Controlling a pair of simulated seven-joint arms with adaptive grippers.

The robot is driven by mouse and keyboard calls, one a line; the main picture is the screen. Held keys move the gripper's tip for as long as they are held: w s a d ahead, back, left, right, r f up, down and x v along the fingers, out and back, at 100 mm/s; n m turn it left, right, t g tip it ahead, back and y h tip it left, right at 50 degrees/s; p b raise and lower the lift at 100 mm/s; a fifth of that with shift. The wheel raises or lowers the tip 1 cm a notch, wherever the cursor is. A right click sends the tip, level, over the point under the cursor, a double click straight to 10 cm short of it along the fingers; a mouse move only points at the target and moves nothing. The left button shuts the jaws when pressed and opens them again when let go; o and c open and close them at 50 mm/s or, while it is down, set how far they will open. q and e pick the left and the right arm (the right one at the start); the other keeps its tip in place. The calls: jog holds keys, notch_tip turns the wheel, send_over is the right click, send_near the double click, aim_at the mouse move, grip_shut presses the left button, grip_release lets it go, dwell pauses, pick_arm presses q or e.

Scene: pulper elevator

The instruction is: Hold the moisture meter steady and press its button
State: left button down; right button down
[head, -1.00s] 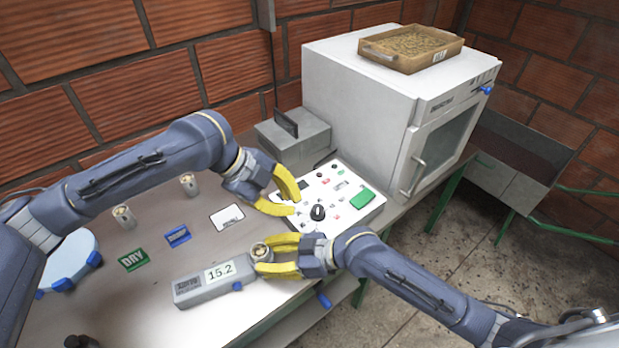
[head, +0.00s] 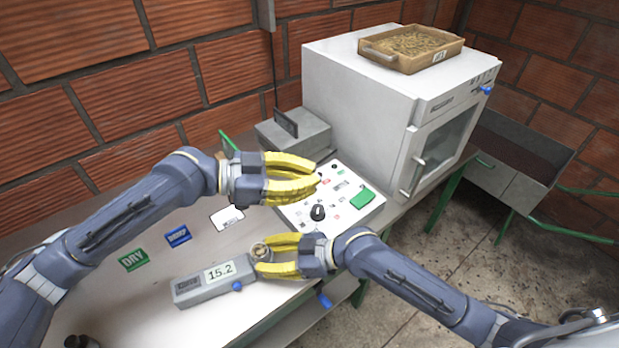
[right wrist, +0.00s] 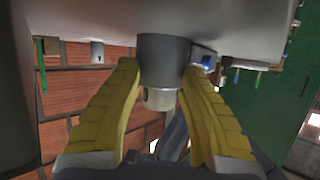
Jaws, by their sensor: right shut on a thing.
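The moisture meter (head: 203,286) is a grey box lying on the table, front middle in the head view. Its display reads 15.2, and a blue button (head: 237,286) sits near its right side. My right gripper (head: 262,258) is shut around the round, dark cylinder at the meter's right end. In the right wrist view this cylinder (right wrist: 163,58), with a lighter metal cup in its end, stands between the yellow fingers. My left gripper (head: 318,178) hangs above the control panel, up and right of the meter, clear of the button; its fingertips look close together, and I see nothing between them.
A white oven (head: 365,110) carrying a tray of beans (head: 376,54) stands at the back right. Green DRY (head: 134,259) and blue (head: 178,236) labels lie left of the meter.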

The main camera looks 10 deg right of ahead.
dwell(0.5)
jog(key=c, duration=0.7)
grip_release()
jog(key=shift+v, duration=6)
